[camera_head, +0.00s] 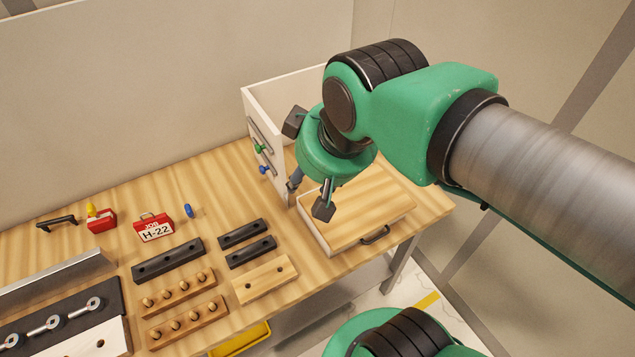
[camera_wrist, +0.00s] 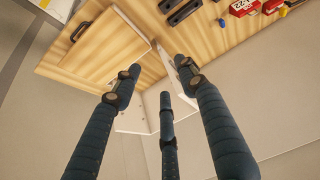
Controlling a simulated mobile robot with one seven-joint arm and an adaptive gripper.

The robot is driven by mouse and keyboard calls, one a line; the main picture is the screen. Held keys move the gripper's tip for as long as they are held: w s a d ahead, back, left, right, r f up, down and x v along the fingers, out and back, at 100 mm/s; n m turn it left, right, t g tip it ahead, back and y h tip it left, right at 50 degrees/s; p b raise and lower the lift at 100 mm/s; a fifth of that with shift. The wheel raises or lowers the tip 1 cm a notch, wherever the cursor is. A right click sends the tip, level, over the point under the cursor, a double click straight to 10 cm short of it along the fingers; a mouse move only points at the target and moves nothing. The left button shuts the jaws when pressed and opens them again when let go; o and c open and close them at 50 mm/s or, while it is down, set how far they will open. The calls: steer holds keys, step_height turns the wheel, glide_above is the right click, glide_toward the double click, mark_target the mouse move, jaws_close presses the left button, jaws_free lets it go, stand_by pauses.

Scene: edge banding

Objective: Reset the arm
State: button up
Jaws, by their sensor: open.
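My arm, green and grey, reaches in from the right in the head view. My gripper (camera_head: 307,198) hangs beside the white cabinet box, above the table near the wooden drawer front. In the wrist view my gripper (camera_wrist: 158,88) shows three dark blue fingers spread apart with nothing between them. The white cabinet (camera_head: 280,165) stands on the table with its top open, partly hidden behind my arm. A wooden panel with a dark handle (camera_head: 375,235) lies in front of it; it also shows in the wrist view (camera_wrist: 105,45).
Green and blue knobs (camera_head: 259,148) sit on the cabinet's side. A yellow bin (camera_head: 240,340) is below the front edge.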

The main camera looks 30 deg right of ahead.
steer(key=shift+s+d+f+m, duration=0.3)
steer(key=shift+s+f+m, duration=0.3)
steer(key=shift+s, duration=0.3)
stand_by(0.8)
